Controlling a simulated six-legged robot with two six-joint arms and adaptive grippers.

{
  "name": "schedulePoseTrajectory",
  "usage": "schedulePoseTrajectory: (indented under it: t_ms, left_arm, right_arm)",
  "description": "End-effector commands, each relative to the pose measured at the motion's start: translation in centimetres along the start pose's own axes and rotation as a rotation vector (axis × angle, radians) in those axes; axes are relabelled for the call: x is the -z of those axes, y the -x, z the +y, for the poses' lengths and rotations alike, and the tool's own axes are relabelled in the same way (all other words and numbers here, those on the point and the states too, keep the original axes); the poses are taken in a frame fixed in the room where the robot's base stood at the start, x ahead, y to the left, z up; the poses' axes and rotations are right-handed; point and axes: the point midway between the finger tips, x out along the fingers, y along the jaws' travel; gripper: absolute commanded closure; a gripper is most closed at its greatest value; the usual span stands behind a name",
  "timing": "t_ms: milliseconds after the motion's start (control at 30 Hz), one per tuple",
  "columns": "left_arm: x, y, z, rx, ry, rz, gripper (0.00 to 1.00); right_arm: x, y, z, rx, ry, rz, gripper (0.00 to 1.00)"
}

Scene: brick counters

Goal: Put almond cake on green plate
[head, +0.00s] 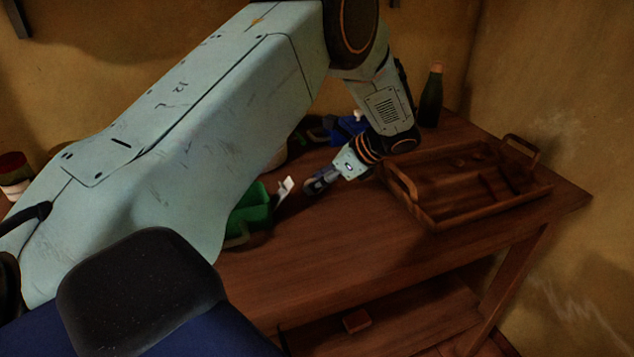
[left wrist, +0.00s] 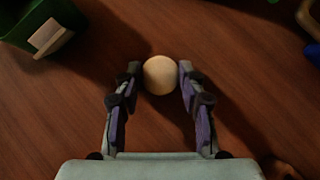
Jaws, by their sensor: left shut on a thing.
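My left gripper (head: 318,184) is low over the wooden counter, between a green container and a wooden tray. In the left wrist view its two fingers (left wrist: 158,82) are closed on a round, pale cream thing (left wrist: 159,74), which looks like the almond cake. In the head view the cake cannot be made out. I cannot tell whether it touches the counter. No green plate can be made out; the green thing in view is a box-like container (head: 250,214), partly hidden by my arm. My right gripper is not in view.
A wooden tray (head: 480,208) with raised handles stands right of the gripper. A dark bottle (head: 431,98) stands behind it. A blue object (head: 347,128) lies behind the gripper. A pale flat piece (head: 285,187) sticks up by the green container. The counter's front (head: 330,245) is clear.

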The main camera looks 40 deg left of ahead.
Motion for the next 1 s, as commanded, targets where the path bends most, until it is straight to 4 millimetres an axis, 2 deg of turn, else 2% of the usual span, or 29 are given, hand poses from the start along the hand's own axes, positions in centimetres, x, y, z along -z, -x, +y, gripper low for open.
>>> schedulePoseTrajectory:
  t_ms: [500,833,1000]
  left_arm:
    - [-6.2,6.3,-0.1,0.002,0.003,0.000,0.81]
    - [-7.1,7.1,0.0,-0.001,0.003,-0.001,0.81]
    - [-7.4,8.1,0.1,-0.021,0.022,-0.001,0.81]
  right_arm:
    - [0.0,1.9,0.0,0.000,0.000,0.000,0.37]
    - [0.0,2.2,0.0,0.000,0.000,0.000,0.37]
    - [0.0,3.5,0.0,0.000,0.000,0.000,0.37]
